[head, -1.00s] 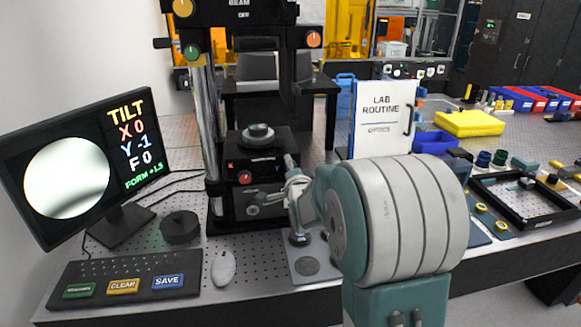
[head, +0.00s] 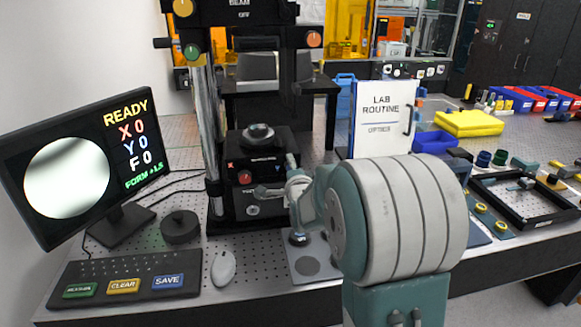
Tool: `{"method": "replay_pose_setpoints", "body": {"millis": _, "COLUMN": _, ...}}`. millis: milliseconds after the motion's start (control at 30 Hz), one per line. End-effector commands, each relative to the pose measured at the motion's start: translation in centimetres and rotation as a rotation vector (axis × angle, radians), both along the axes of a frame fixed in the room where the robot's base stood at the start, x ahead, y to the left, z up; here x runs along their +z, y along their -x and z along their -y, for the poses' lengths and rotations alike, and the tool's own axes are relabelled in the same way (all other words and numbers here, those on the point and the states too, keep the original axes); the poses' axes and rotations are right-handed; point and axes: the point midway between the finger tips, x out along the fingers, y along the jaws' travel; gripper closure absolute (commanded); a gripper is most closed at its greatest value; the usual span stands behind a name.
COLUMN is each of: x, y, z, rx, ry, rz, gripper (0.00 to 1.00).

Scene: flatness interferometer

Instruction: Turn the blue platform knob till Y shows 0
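The monitor (head: 70,176) at the left shows READY, X 0, Y 0, F 0 and a green FORM line beside a bright grey disc. The black interferometer (head: 262,207) stands at the centre, with a round part on its platform (head: 240,146). A red knob (head: 245,177) is on the platform's front. The blue platform knob cannot be made out; my arm covers the platform's right side. My gripper (head: 291,163) reaches up at that right side, small and mostly hidden behind my own arm, so its fingers cannot be read.
A keyboard with green, yellow and blue keys (head: 168,282), a mouse (head: 223,267) and a dark round puck (head: 180,227) lie at the front left. A yellow case (head: 468,123) and a black frame (head: 520,208) lie at the right.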

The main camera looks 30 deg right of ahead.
Motion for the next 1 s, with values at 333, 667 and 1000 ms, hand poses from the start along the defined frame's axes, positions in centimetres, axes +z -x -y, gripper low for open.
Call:
{"method": "replay_pose_setpoints", "body": {"millis": 333, "x": 0.0, "y": 0.0, "z": -0.1, "rx": 0.0, "ry": 0.001, "rz": 0.0, "gripper": 0.21}}
{"method": "replay_pose_setpoints", "body": {"millis": 667, "x": 0.1, "y": 2.8, "z": -0.8, "rx": 0.0, "ry": 0.001, "rz": 0.001, "gripper": 0.21}}
{"method": "replay_pose_setpoints", "body": {"millis": 1000, "x": -0.1, "y": 9.3, "z": -2.7, "rx": -0.001, "ry": 0.001, "rz": 0.001, "gripper": 0.21}}
